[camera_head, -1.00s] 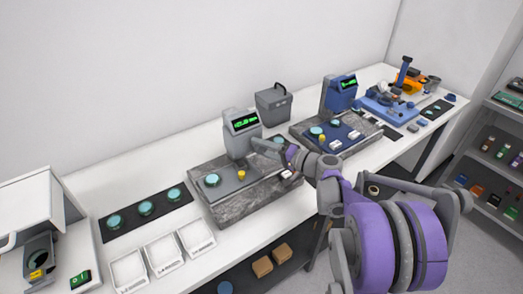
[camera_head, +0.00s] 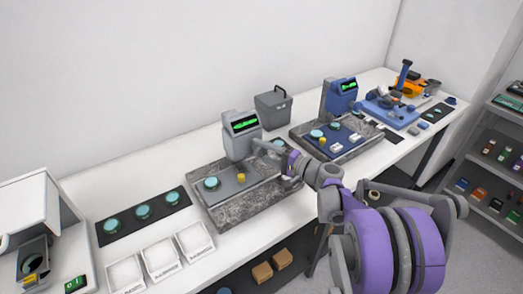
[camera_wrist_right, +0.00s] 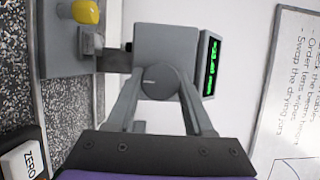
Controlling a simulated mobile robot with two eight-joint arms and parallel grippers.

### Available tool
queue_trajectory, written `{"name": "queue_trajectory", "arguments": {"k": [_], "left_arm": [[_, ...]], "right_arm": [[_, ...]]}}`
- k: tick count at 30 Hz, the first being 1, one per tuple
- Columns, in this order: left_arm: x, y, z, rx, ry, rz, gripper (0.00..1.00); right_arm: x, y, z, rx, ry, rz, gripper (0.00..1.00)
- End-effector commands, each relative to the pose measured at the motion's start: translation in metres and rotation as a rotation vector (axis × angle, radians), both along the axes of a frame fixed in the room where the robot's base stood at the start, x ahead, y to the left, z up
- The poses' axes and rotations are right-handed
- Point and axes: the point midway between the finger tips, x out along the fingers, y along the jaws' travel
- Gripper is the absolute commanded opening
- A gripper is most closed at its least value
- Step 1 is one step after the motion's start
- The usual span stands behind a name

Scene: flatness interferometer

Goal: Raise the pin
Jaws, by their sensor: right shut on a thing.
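The grey gauge (camera_head: 241,142) with a green-lit display stands on a speckled granite base (camera_head: 225,212). In the right wrist view its grey head (camera_wrist_right: 165,45) appears turned sideways, with a round grey knob (camera_wrist_right: 160,82) on its side. My right gripper (camera_head: 258,143) reaches the head's right side, its two fingers shut on the knob. A short dark tip, perhaps the pin (camera_wrist_right: 128,47), sticks out of the head's underside. My left gripper is out of view.
A yellow knob (camera_head: 240,178) and a teal disc (camera_head: 212,184) sit on the grey plate. A white ZERO button (camera_wrist_right: 23,160) is on the granite near the gripper. A blue gauge (camera_head: 339,97) stands farther right, and white trays (camera_head: 160,257) lie left.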

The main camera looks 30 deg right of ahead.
Motion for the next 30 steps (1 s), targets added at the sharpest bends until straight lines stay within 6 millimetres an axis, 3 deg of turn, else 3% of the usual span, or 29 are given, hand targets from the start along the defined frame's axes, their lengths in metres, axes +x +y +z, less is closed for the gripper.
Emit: {"name": "queue_trajectory", "arguments": {"k": [2, 3, 7, 19, 30], "left_arm": [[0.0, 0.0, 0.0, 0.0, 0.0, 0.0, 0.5], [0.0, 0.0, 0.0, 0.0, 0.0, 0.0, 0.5], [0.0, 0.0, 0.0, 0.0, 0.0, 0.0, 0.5], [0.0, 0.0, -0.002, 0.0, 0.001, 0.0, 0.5], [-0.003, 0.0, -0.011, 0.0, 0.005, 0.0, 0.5]], "right_arm": [[0.0, 0.0, 0.0, 0.001, 0.0, 0.0, 0.0], [0.0, 0.0, 0.0, 0.001, 0.0, 0.0, 0.57], [0.0, 0.0, 0.0, 0.0, 0.0, 0.0, 0.79], [-0.008, -0.005, 0.0, -0.001, 0.0, -0.001, 0.79], [-0.071, -0.037, -0.001, -0.002, 0.001, -0.004, 0.79]]}}
